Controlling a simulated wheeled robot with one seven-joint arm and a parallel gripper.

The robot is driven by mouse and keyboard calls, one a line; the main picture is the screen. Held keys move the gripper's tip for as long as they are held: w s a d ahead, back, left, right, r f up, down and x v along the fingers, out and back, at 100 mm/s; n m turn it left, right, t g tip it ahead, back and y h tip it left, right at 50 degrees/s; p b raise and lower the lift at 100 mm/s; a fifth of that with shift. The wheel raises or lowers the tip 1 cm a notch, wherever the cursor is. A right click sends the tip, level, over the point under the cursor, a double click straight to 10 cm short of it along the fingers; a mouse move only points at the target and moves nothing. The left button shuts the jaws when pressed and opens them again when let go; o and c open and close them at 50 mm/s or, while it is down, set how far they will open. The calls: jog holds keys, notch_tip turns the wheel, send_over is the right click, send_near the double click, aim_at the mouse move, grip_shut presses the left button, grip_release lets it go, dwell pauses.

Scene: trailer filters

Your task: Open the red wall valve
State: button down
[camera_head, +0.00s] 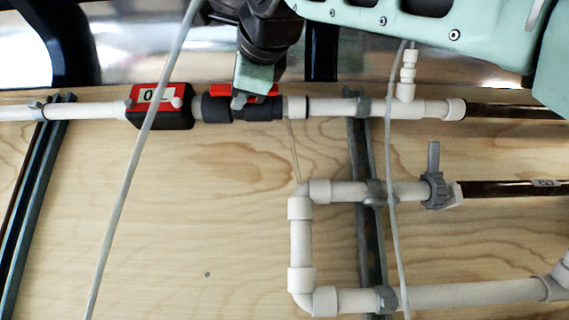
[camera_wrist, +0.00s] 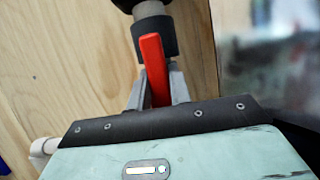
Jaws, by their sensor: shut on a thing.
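The red valve handle (camera_head: 220,88) sits on a dark grey valve body (camera_head: 216,108) in the upper white pipe. In the head view the handle lies roughly along the pipe, partly hidden by my gripper (camera_head: 241,100). In the wrist view the red handle (camera_wrist: 151,58) stands between the two grey fingers of my gripper (camera_wrist: 158,76), which are shut on it from both sides. The dark collar of the valve (camera_wrist: 155,36) shows just beyond the handle. The handle's lower end is hidden by the gripper body.
A red and black box with a small display (camera_head: 157,104) is left of the valve on the same pipe. A grey-handled valve (camera_head: 435,185) is on a lower pipe at right. Thin pale cables (camera_head: 128,165) hang in front. The wooden wall (camera_head: 180,220) below is mostly bare.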

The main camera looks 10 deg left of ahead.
jog(key=c, duration=1.3)
grip_release()
jog(key=b+v, duration=0.7)
jog(key=v, duration=1)
jog(key=shift+s+d, duration=0.15)
jog(key=shift+d, duration=0.05)
